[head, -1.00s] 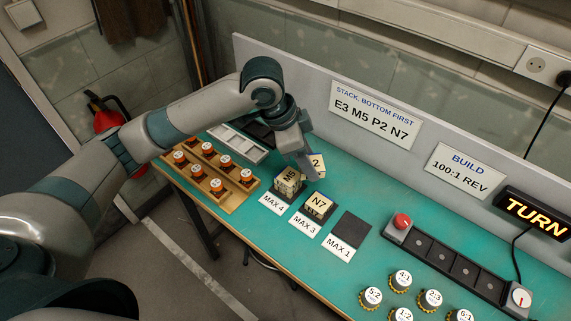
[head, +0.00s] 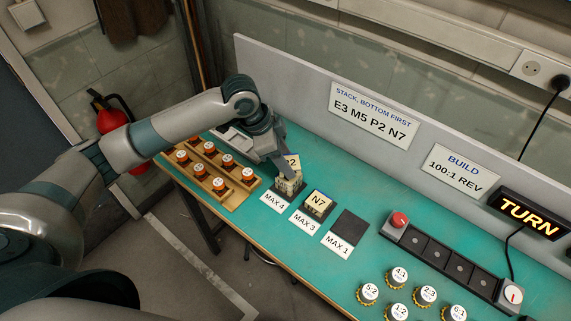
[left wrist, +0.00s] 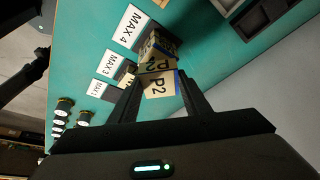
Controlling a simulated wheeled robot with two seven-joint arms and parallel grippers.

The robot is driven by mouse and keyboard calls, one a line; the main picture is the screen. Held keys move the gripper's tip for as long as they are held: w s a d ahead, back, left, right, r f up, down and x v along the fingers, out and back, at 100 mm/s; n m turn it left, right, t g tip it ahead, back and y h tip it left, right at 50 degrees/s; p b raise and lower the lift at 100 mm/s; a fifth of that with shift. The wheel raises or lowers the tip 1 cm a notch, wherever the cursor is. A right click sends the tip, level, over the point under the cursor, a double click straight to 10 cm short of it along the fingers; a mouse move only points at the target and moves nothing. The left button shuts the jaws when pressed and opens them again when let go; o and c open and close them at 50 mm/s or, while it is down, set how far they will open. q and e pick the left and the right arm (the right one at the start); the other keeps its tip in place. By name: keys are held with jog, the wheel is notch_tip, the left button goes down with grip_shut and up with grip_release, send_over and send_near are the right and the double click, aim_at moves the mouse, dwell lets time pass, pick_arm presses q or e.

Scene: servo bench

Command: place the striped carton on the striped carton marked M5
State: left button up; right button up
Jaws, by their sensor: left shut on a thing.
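The carton marked P2 (head: 293,161) is cream with a blue edge and is held in my left gripper (head: 279,164). It shows large in the left wrist view (left wrist: 160,84) between the two fingers (left wrist: 165,98). The carton marked M5 (head: 288,187) is cream with dark print and stands on the stack place at the MAX 4 label (head: 274,202). P2 is over M5 in the head view and covers most of its top. M5 also shows behind P2 in the left wrist view (left wrist: 152,46). I cannot tell whether they touch.
The N7 carton (head: 318,203) stands close by at MAX 3. The dark pad (head: 351,227) at MAX 1 is bare. A wooden rack (head: 236,200) with orange-collared pieces is to the left. A button box (head: 399,222) and several gears (head: 400,273) lie right.

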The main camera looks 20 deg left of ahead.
pick_arm(q)
jog(key=shift+f+p, duration=0.4)
jog(key=shift+f, duration=0.95)
pick_arm(e)
jog(key=shift+d+r, duration=0.45)
jog(key=shift+r, duration=0.15)
pick_arm(q)
jog(key=shift+f, duration=0.15)
jog(key=o, duration=1.1)
jog(key=shift+c, duration=0.2)
jog(key=shift+r, duration=0.2)
pick_arm(e)
jog(key=shift+a, duration=0.3)
pick_arm(q)
jog(key=shift+a+r, duration=0.25)
jog(key=shift+r, duration=0.3)
jog(key=b+v, duration=0.3)
jog(key=v, duration=0.7)
jog(key=shift+s+r, duration=0.25)
jog(key=shift+r, duration=0.05)
pick_arm(e)
jog(key=f, duration=0.3)
jog(key=shift+d, duration=0.3)
pick_arm(q)
jog(key=shift+a, duration=0.1)
